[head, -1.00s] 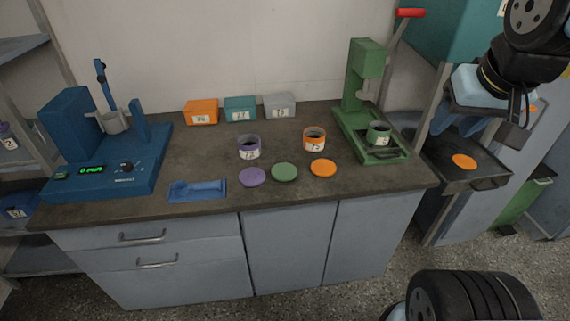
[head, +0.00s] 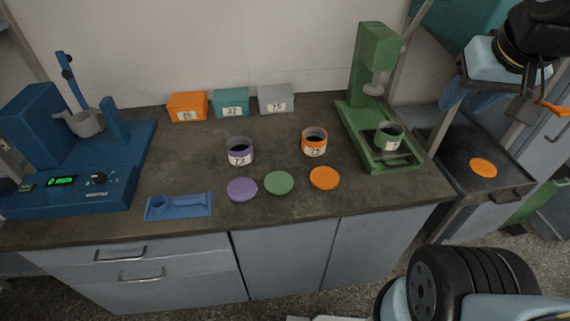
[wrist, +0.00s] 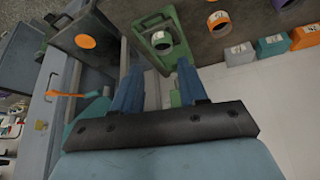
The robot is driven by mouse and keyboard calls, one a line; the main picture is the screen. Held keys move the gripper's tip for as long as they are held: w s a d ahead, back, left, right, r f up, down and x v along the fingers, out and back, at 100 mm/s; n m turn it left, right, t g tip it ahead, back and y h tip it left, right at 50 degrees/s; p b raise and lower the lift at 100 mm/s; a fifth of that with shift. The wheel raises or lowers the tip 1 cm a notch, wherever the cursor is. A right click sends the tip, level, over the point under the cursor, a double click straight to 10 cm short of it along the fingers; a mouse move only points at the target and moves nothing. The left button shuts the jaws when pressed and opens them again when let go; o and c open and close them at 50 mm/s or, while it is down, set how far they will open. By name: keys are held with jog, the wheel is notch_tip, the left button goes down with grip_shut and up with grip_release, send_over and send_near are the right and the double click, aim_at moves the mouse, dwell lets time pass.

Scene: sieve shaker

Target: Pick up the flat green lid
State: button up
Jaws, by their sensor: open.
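The flat green lid (head: 279,182) lies on the dark bench top near its front edge. The purple lid (head: 242,189) is to its left and the orange lid (head: 324,178) to its right, each apart from it. My gripper (wrist: 160,82) has its two blue fingers spread, with nothing held between them. In the head view my arm is at the upper right, far from the green lid and beside the green press. The green lid is not visible in the wrist view.
Purple-banded (head: 239,151) and orange-banded (head: 314,142) pots stand behind the lids. A green press (head: 375,75) holding a pot stands right. A blue shaker (head: 60,150) stands left, with a blue holder (head: 179,206) in front. Another orange disc (head: 483,168) lies on the side shelf.

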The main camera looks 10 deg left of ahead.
jog(key=shift+a, duration=0.2)
jog(key=shift+o, duration=1.2)
jog(key=shift+w+a, duration=0.15)
jog(key=shift+w, duration=0.05)
jog(key=shift+o, duration=0.7)
jog(key=shift+w+a+f+n, duration=0.1)
jog(key=shift+w+a+n, duration=0.15)
jog(key=shift+n, duration=0.35)
jog(key=o, duration=0.6)
jog(key=w+a+f+n+g, duration=0.1)
jog(key=w+a+f+n, duration=0.1)
jog(key=w+a+n, duration=0.3)
jog(key=n, duration=0.3)
jog(key=shift+w+a+f+n+g, duration=0.3)
jog(key=shift+w+a+f+n, duration=0.1)
jog(key=shift+o, duration=0.5)
jog(key=w+a+f+n+g, duration=0.1)
jog(key=w+a+f+n, duration=0.2)
jog(key=a+n, duration=0.3)
jog(key=shift+w+f+n, duration=0.15)
jog(key=shift+f+n, duration=0.2)
jog(key=shift+n, duration=0.45)
jog(key=n+g, duration=0.3)
jog(key=n, duration=1.6)
send_over(279, 181)
notch_tip(279, 181, down, 15)
notch_tip(279, 181, down, 13)
jog(key=shift+r, duration=0.2)
